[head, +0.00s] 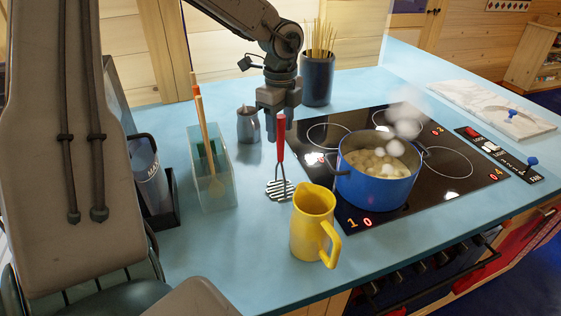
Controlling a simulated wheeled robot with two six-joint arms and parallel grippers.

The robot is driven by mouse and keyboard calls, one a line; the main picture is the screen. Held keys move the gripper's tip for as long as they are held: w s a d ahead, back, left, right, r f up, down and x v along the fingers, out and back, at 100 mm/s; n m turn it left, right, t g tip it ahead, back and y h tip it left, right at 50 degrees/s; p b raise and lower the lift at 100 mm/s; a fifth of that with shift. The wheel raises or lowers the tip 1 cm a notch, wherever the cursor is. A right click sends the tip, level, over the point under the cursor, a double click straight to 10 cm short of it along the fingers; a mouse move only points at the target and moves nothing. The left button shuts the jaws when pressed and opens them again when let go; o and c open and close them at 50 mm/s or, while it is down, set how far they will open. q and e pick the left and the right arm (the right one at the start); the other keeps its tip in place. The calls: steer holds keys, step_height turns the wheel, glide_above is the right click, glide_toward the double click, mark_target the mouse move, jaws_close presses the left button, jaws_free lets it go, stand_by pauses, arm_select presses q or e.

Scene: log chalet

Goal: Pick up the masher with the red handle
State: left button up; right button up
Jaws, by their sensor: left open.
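The masher (281,165) has a red handle and a metal zigzag head, which is at the lower end, near the blue counter. It stands upright or nearly so, left of the hob and behind the yellow jug. My left gripper (277,130) points down at the top of the red handle. Its jaws are open, and the handle's upper end shows between or just in front of the fingers. I cannot tell whether the fingers touch it. My right gripper is not in view.
A blue pot (376,180) of pale chunks steams on the black hob (455,188). A yellow jug (312,222) stands in front of the masher. A glass holder (213,178) with wooden utensils, a small grey jug (248,126) and a dark pot of sticks (317,80) stand nearby.

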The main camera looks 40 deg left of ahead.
arm_select(q)
steer(key=shift+f, duration=0.9)
steer(key=shift+w+f, duration=0.1)
steer(key=shift+f, duration=0.1)
jaws_close()
steer(key=shift+r, duration=0.1)
